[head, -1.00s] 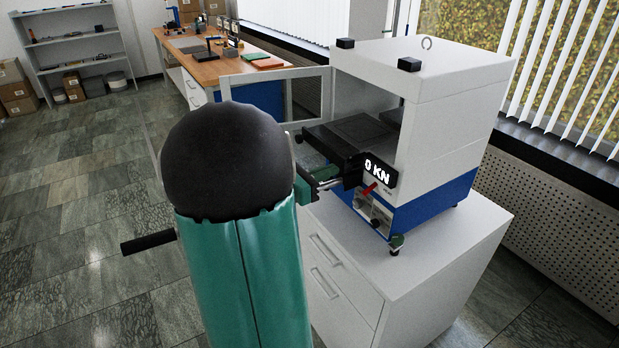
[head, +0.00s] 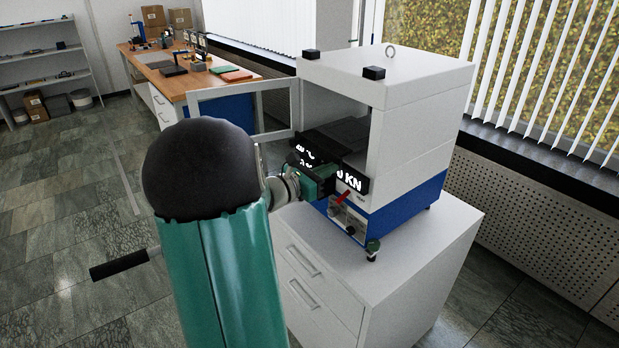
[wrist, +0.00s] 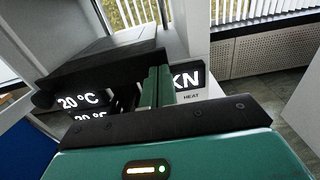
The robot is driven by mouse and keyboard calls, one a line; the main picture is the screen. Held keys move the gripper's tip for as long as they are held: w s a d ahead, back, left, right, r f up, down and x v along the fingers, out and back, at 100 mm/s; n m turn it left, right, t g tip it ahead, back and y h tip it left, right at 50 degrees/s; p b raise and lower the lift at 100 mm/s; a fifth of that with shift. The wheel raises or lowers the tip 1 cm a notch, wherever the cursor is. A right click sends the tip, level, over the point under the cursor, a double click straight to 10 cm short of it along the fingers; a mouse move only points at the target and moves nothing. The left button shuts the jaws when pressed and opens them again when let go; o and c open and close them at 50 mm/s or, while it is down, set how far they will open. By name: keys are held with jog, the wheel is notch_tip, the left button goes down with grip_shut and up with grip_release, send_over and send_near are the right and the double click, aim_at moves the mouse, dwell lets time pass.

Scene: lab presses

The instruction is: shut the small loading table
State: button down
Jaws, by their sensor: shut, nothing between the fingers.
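The small loading table (head: 345,133) is a dark plate with a thick black front edge, in the open front of the white and blue press (head: 420,110). In the head view it sits mostly within the press outline. In the wrist view its black front bar (wrist: 105,65) runs across, with the plate (wrist: 110,43) behind it. My gripper (head: 322,180) is at the press front, partly hidden by my arm. In the wrist view its green fingers (wrist: 157,86) are together and empty, at the right end of the bar. Contact with the bar cannot be told.
A framed door (head: 245,108) stands open left of the press. Lit displays (wrist: 80,103) lie below the table, and a KN display (wrist: 187,80) is just right of my fingers. The press stands on a white cabinet (head: 400,260). A wooden bench (head: 190,80) is behind.

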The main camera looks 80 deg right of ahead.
aim_at(353, 165)
jog(key=x, duration=0.9)
jog(key=shift+s+d, duration=0.2)
jog(key=shift+s, duration=0.05)
jog(key=shift+w, duration=0.15)
